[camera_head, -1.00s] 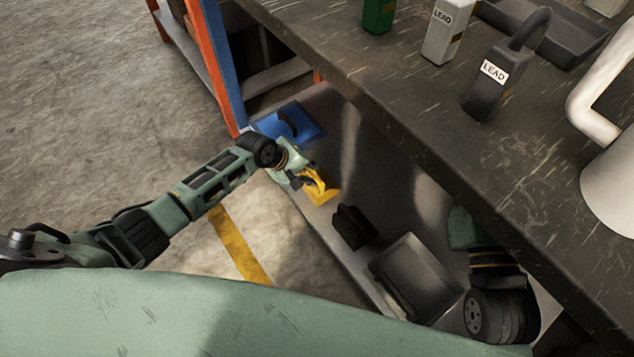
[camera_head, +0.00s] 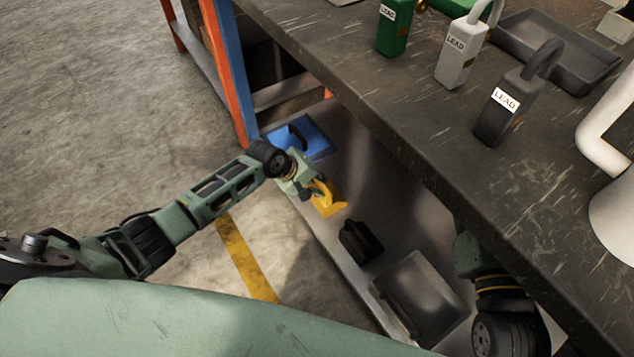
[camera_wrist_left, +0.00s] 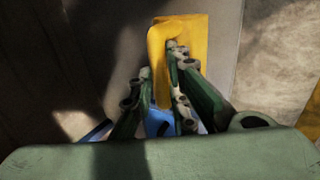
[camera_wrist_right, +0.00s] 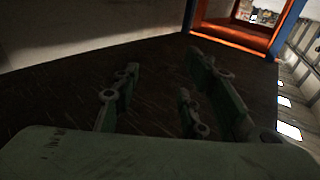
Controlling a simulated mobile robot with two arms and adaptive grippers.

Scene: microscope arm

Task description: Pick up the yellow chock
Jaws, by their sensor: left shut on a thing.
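The yellow chock (camera_head: 330,205) is at the lower shelf below the workbench, between a blue piece and a black block. My left gripper (camera_head: 312,191) is shut on the chock's upper part. In the left wrist view the yellow chock (camera_wrist_left: 192,32) sits between the fingers of my left gripper (camera_wrist_left: 160,65). I cannot tell whether its underside touches the shelf. My right gripper (camera_wrist_right: 158,80) is open and empty in the right wrist view, over a dark surface. In the head view its fingers are hidden by the bench.
On the lower shelf (camera_head: 365,175) are a blue piece (camera_head: 312,140), a black block (camera_head: 362,243) and a grey tray (camera_head: 432,290). The workbench (camera_head: 430,130) overhangs this shelf. It holds green (camera_head: 393,30), white (camera_head: 455,62) and dark (camera_head: 497,118) lead blocks. The floor at left is clear.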

